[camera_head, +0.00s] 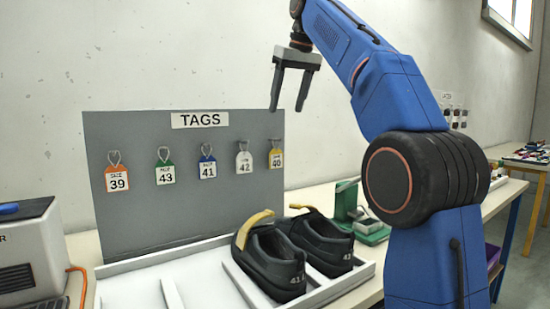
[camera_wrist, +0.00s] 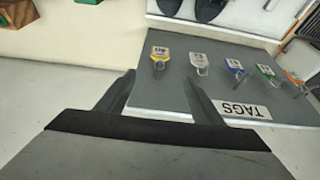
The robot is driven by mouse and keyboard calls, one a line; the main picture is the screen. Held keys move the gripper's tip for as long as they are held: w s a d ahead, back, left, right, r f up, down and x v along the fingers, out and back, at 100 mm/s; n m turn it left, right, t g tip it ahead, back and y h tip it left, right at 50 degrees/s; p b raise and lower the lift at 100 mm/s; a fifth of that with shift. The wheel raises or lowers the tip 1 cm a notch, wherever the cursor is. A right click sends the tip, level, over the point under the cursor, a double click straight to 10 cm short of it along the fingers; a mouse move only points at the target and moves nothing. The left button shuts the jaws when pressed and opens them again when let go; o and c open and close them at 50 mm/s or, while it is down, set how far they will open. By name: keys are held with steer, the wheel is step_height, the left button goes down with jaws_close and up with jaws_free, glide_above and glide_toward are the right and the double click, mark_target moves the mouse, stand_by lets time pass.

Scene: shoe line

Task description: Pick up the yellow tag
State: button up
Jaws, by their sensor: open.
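The yellow tag (camera_head: 276,158), marked 40, hangs from a hook at the right end of the grey TAGS board (camera_head: 230,215). In the wrist view the yellow tag (camera_wrist: 160,53) shows upside down, beyond the gap between my fingers. My gripper (camera_head: 289,108) is open and empty, above and near the right end of the board, higher than the yellow tag. In the wrist view my gripper (camera_wrist: 165,90) has its two fingers wide apart, and nothing is between them.
White (camera_head: 244,161), blue (camera_head: 207,167), green (camera_head: 165,172) and orange (camera_head: 117,178) tags hang in a row left of the yellow one. Black shoes (camera_head: 275,265) stand in a white tray (camera_head: 205,292) below. A green device (camera_head: 358,222) stands at right, a grey machine (camera_head: 30,250) at left.

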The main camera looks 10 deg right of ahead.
mark_target(277, 150)
steer(key=x, duration=1.7)
steer(key=shift+s, duration=0.1)
steer(key=c, duration=1.1)
